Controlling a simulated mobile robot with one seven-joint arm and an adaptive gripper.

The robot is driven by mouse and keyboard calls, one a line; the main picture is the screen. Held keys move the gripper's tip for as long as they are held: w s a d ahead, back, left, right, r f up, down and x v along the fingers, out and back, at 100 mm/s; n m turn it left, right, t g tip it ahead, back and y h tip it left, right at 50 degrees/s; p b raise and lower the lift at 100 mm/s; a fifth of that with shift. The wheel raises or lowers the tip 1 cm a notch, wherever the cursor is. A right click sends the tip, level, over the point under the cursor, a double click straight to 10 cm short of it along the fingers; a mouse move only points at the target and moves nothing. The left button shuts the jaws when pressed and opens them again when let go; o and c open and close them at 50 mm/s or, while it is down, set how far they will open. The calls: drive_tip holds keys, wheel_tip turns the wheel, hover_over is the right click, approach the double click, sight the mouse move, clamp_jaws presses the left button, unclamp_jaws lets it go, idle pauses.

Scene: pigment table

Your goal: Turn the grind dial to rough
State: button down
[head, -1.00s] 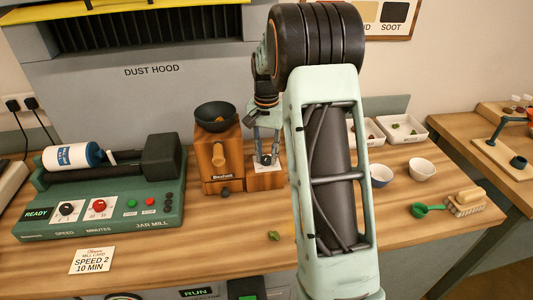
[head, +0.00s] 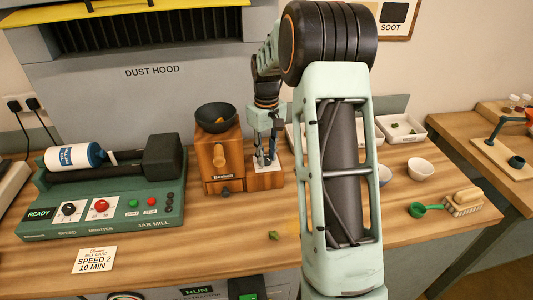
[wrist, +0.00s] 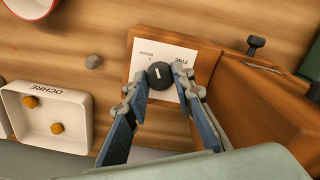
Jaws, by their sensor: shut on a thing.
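The grind dial (wrist: 160,72) is a round black knob with a short white mark. It sits on a white label plate (wrist: 148,50) on the low wooden block of the grinder. In the wrist view the plate reads FINE near the right finger, with smaller words at the upper left. My gripper (wrist: 161,80) is shut on the dial, one blue finger on each side. In the head view my gripper (head: 266,160) points down at the block, and its fingers largely hide the dial. The wooden grinder (head: 222,165) with its dark bowl stands just left of it.
A white OCHRE tray (wrist: 48,120) with orange lumps lies close to my gripper. The green jar mill (head: 110,200) stands left of the grinder. White bowls, a green scoop (head: 420,210) and a brush (head: 463,203) are on the right. The front middle counter is mostly clear.

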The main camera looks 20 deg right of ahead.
sight(267, 158)
drive_tip(key=shift+n, duration=1.9)
drive_tip(key=c, duration=1.6)
unclamp_jaws()
drive_tip(key=shift+r, duration=0.1)
wheel_tip(267, 158, up, 12)
drive_tip(key=shift+f, duration=0.1)
